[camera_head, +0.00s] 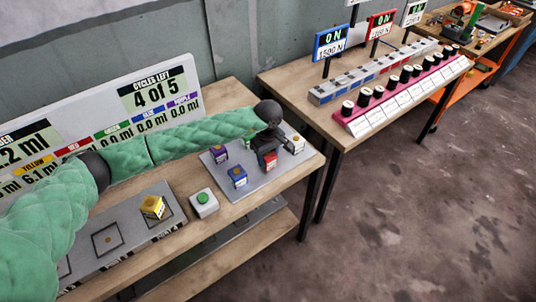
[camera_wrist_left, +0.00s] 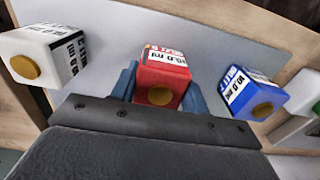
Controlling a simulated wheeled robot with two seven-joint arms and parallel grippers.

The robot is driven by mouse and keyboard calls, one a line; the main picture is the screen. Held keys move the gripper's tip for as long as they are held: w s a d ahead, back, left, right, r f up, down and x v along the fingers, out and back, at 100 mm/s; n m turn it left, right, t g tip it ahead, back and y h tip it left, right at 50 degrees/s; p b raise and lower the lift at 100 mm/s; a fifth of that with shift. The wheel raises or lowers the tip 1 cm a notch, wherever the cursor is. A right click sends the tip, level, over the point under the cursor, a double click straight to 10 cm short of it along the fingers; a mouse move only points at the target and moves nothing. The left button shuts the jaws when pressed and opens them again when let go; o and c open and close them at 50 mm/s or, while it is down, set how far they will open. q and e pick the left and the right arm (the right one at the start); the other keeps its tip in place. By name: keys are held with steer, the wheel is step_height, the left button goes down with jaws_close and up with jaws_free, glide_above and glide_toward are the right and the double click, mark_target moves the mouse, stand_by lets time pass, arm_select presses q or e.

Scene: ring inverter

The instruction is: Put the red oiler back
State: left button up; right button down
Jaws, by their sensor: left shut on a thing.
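The red oiler (camera_wrist_left: 164,72) is a small red block with a white label and an orange round tip. My left gripper (camera_wrist_left: 162,85) is shut on it, with blue-grey fingers on both sides. In the head view the red oiler (camera_head: 270,160) shows under my left gripper (camera_head: 268,152), at the right part of a grey tray (camera_head: 212,161). I cannot tell whether it touches the tray. My right gripper is in neither view.
A green button box (camera_head: 204,203) and a yellow oiler (camera_head: 152,207) on a grey plate (camera_head: 130,238) are to the left. A second table (camera_head: 300,76) stands behind.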

arm_select(q)
steer(key=shift+f, duration=0.1)
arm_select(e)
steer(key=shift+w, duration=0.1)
arm_select(q)
steer(key=o, duration=1)
steer(key=shift+o, duration=0.2)
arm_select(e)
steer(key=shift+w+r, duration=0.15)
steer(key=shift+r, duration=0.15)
